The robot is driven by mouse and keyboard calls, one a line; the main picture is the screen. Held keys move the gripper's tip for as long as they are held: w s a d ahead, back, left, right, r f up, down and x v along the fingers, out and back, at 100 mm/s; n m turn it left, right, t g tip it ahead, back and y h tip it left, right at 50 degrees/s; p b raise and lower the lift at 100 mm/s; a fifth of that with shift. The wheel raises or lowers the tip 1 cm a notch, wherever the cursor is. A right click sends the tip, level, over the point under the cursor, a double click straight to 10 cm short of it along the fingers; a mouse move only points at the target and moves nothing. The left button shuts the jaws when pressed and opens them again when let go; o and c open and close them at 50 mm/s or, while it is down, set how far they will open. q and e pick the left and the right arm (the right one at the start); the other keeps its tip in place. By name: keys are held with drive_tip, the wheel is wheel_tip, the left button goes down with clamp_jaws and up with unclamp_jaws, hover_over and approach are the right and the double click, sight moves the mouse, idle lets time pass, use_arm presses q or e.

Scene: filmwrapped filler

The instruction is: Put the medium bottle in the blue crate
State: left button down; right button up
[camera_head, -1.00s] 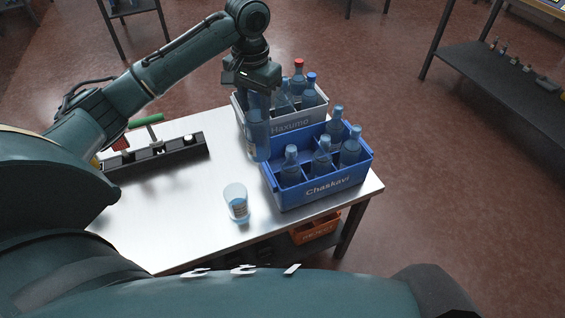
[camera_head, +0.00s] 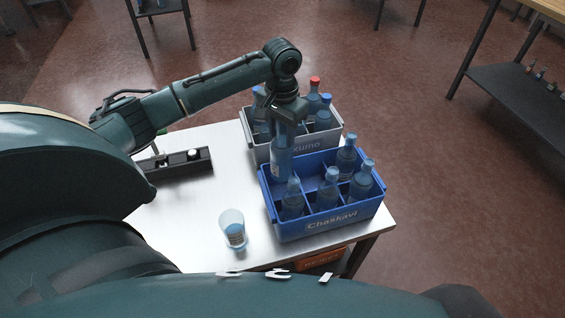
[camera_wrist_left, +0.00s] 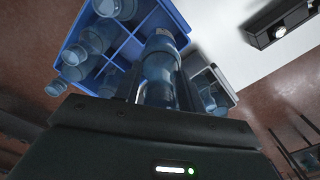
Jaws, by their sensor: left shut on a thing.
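My left gripper (camera_head: 286,122) is shut on a clear bluish bottle (camera_head: 281,158), which hangs upright below it. In the left wrist view the bottle (camera_wrist_left: 158,68) sits between the two fingers. The blue crate (camera_head: 330,222), marked "Chaskavi", stands on the table's right part with several bottles in its front and right compartments. The held bottle is at the crate's back-left compartment; I cannot tell how far its base is inside. The crate (camera_wrist_left: 90,12) also shows in the left wrist view, beside the held bottle. My right gripper is not in view.
A grey crate (camera_head: 262,152) with several bottles stands directly behind the blue one. A clear glass (camera_head: 233,230) stands left of the blue crate, and a black rail-like tray (camera_head: 180,164) lies at the back left. The table middle (camera_head: 190,215) is bare.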

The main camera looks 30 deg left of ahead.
sight(282, 160)
use_arm(q)
wheel_tip(282, 160, down, 5)
drive_tip(key=shift+f, duration=0.2)
wheel_tip(282, 160, down, 5)
drive_tip(key=shift+r+b, duration=0.2)
drive_tip(key=shift+b, duration=0.1)
drive_tip(key=c, duration=0.8)
unclamp_jaws()
drive_tip(key=shift+f, duration=0.1)
drive_tip(key=shift+c, duration=0.2)
wheel_tip(282, 160, up, 12)
drive_tip(key=shift+r+p, duration=0.15)
drive_tip(key=shift+p, duration=0.25)
